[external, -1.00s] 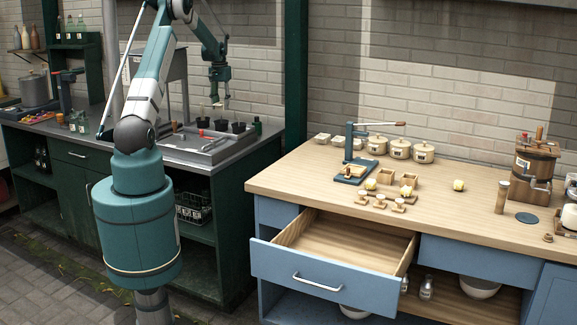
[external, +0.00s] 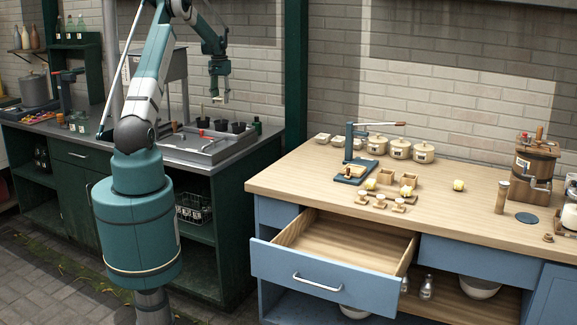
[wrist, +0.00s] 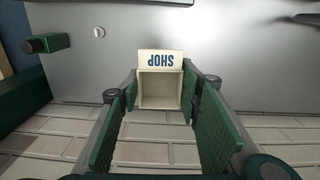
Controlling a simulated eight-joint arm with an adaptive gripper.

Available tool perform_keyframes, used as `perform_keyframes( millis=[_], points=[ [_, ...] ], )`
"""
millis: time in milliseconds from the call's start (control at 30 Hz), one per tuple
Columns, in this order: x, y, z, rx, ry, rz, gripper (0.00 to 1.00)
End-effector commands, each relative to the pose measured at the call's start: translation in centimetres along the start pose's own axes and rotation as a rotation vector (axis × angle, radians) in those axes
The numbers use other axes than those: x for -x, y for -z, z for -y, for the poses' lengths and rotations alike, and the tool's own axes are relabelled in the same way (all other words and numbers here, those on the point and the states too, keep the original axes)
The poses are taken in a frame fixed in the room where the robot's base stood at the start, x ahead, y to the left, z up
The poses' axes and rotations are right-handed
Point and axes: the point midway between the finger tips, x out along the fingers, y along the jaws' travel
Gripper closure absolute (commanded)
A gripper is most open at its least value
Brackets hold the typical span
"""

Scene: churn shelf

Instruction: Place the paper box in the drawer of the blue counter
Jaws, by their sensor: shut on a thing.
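The paper box (wrist: 160,92) is a small open cream box with a flap lettered "SHOP". In the wrist view it sits between the fingertips of my gripper (wrist: 161,85), which is shut on it. In the external view my gripper (external: 219,98) hangs above the right part of the steel counter, near the dark pots; the box is too small to make out clearly there. The drawer (external: 325,281) of the blue counter (external: 478,259) is pulled out. Its wooden inside looks empty.
The steel counter (external: 188,153) has several dark pots (external: 238,127) and a shallow tray. A dark green post (external: 296,80) stands between the counters. The blue counter's wooden top holds a small press (external: 352,171), several lidded pots (external: 399,148) and a wooden churn (external: 536,160).

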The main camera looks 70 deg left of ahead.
Motion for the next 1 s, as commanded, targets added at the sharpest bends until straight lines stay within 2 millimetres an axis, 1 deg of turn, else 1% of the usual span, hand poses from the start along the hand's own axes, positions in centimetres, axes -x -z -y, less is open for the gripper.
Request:
perform_keyframes(
  millis=[100, 367, 400, 667, 767, 867, 900, 967, 1000],
  points=[
    [2.7, -0.1, 0.0, 0.000, 0.000, 0.000, 0.72],
    [7.6, 0.0, 0.0, 0.000, 0.000, 0.000, 0.72],
    [7.9, 0.1, -0.5, -0.002, 0.000, 0.000, 0.72],
    [7.8, 0.8, -6.2, -0.004, 0.000, 0.000, 0.72],
    [7.9, 1.1, -9.0, -0.006, 0.000, 0.000, 0.72],
    [7.9, 1.3, -12.2, -0.008, 0.000, 0.000, 0.72],
    [7.9, 1.3, -13.7, -0.009, 0.000, 0.000, 0.72],
    [8.0, 1.4, -15.7, -0.009, 0.000, 0.000, 0.72],
    [8.0, 1.4, -17.1, -0.010, 0.000, 0.000, 0.72]
  ],
)
